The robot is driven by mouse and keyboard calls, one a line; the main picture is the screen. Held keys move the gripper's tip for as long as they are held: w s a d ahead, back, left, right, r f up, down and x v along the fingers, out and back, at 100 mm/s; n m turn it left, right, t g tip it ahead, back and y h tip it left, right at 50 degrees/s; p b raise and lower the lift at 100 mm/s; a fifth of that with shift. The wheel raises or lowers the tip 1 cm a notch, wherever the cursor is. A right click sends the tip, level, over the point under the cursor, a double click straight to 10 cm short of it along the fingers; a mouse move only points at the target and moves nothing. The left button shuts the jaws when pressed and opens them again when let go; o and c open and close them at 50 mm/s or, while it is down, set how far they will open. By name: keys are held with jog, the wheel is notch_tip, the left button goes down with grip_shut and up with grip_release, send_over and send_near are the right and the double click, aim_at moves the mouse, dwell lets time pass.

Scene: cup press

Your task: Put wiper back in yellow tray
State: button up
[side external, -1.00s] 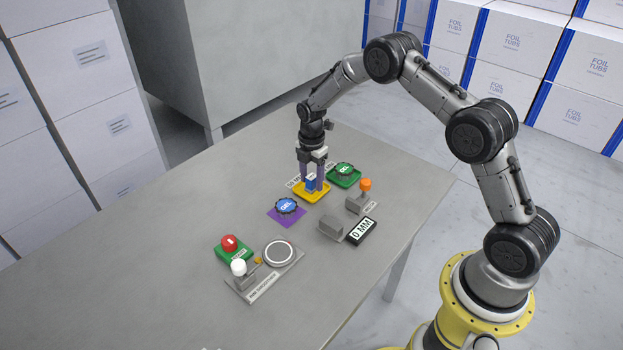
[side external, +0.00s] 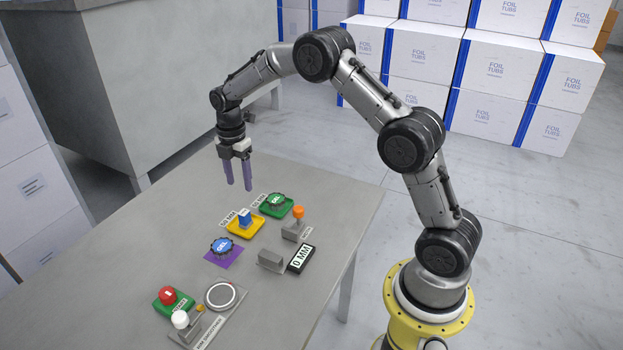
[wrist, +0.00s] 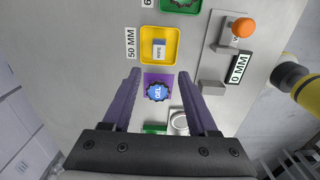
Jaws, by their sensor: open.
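The wiper, a small blue block with a pale face (side external: 245,217), sits in the yellow tray (side external: 236,230). In the wrist view the wiper (wrist: 159,49) stands in the middle of the yellow tray (wrist: 147,59), by the "50 MM" label. My gripper (side external: 239,187) is open and empty in the air, above and behind the tray in the side view. In the wrist view its two purple fingers (wrist: 162,80) are wide apart, with nothing between them at their own height. The underside of the wiper is hidden.
A blue GEL lid (side external: 222,245) lies on a purple mat (side external: 222,260). A green tray (side external: 287,208) with a green lid stands behind the yellow one. The table's left side is clear.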

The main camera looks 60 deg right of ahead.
jog(key=s+a+r+m+t, duration=0.1)
jog(key=s+a+r+m, duration=0.25)
jog(key=s+r, duration=0.45)
jog(key=s+a+r+m+t, duration=0.2)
jog(key=s+r+m, duration=0.35)
jog(key=r, duration=0.35)
jog(key=s+a+m+t, duration=0.2)
jog(key=s+m, duration=0.6)
jog(key=s, duration=1.3)
jog(key=shift+a+r+m+t, duration=0.3)
jog(key=shift+a+m, duration=0.1)
jog(key=shift+a, duration=0.55)
